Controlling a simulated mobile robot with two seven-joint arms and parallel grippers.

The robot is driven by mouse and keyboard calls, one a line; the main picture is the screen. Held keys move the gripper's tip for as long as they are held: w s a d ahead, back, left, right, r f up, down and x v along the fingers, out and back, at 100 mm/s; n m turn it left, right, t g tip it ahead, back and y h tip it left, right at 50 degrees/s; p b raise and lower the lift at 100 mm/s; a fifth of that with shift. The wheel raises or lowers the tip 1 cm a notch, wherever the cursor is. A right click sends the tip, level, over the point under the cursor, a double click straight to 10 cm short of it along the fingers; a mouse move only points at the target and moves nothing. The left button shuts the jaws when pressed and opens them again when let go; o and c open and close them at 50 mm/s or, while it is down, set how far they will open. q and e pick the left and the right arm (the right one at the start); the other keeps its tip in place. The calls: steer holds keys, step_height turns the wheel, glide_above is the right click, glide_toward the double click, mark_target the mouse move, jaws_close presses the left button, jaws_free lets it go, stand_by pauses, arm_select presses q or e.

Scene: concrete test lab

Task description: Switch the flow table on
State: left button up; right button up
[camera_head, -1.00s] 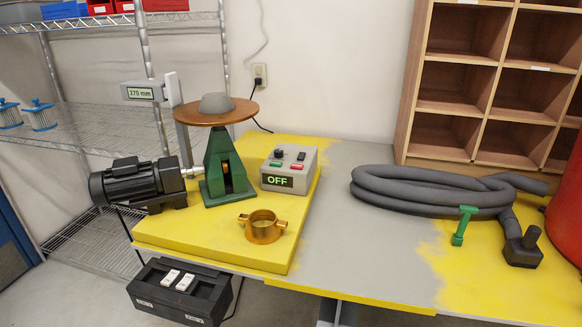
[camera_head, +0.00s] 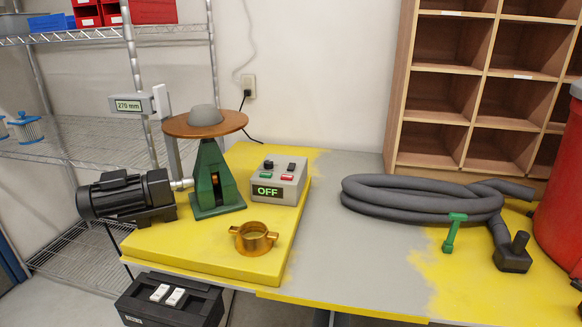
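The flow table stands on the yellow slab at the left of the bench: a green pedestal (camera_head: 214,182) with a round brown top (camera_head: 205,124). A grey mound (camera_head: 205,115) sits on that top. A black motor (camera_head: 126,195) is joined to the pedestal's left side. The grey control box (camera_head: 278,179) stands to the right of the pedestal. Its display (camera_head: 266,190) reads OFF in green. A green button (camera_head: 265,174), a red button (camera_head: 287,177) and two dark controls are on its upper face. Neither of my grippers shows in the view.
A brass ring with two handles (camera_head: 254,239) lies at the front of the yellow slab (camera_head: 190,252). A grey hose (camera_head: 420,198) and a green tool (camera_head: 453,232) lie to the right. The grey bench middle (camera_head: 325,240) is clear. A black box (camera_head: 172,300) is below the bench.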

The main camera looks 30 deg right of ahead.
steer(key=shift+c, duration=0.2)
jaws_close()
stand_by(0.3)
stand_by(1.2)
